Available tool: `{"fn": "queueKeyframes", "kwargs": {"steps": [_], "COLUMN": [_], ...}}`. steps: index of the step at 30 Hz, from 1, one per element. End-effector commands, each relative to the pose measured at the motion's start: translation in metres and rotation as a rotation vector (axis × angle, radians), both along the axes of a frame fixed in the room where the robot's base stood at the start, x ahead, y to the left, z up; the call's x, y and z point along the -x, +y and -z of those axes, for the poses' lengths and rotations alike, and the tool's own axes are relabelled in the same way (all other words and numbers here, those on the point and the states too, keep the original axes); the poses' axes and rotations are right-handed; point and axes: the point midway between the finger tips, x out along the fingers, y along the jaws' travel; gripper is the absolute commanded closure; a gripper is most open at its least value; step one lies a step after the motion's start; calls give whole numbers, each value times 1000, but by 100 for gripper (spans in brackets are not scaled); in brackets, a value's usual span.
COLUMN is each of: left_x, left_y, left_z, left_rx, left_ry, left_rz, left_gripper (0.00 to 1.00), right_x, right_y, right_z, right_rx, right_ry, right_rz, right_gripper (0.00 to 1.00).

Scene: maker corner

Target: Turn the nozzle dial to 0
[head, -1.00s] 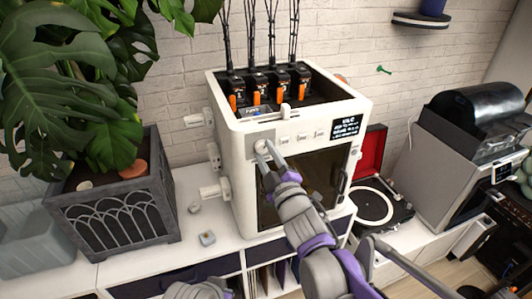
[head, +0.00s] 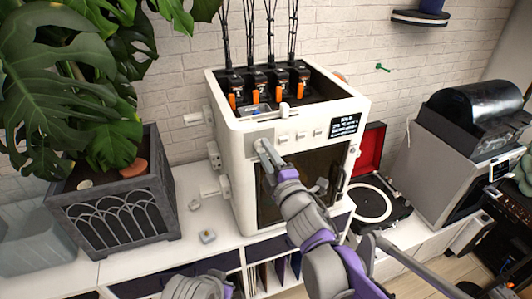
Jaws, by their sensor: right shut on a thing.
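A white printer-like machine (head: 246,190) stands on the white cabinet, with a small display (head: 346,125) at its upper right front. A grey panel (head: 260,136) sits at the upper left of its front, where the nozzle dial seems to be; my gripper hides the dial itself, so its setting cannot be read. My right gripper (head: 264,147) is shut at this panel, its fingertips on what appears to be the dial. My left arm shows only at the bottom edge, and its fingertips are not visible.
Several black units with orange levers (head: 256,96) sit in the machine's top. A planter (head: 114,205) with a big-leaved plant stands on the left. A record player (head: 378,200) with a red lid is to the right. Small loose parts (head: 207,236) lie on the cabinet top.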

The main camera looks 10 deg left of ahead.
Motion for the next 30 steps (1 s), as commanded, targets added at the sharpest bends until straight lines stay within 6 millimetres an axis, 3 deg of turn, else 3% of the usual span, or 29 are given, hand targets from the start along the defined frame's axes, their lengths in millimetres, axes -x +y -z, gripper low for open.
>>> {"fn": "queueKeyframes", "kwargs": {"steps": [7, 8, 12, 23, 30], "left_x": [0, 0, 0, 1, 4], "left_y": [0, 0, 0, 0, 0], "left_z": [0, 0, 0, 1, 10], "left_rx": [0, 0, 0, 0, 0], "left_ry": [0, 0, 0, 1, 8], "left_rz": [0, 0, 0, 0, 0], "left_gripper": [100, 100, 100, 100, 100], "right_x": [0, 0, 0, 3, 31], "right_y": [0, 0, 0, -2, -24], "right_z": [0, 0, 0, 0, 4], "right_rx": [1, 1, 0, -1, 1], "right_ry": [-1, -1, 0, 1, 1], "right_rz": [0, 0, 0, 1, 2], "right_gripper": [100, 54, 30, 30, 30]}}
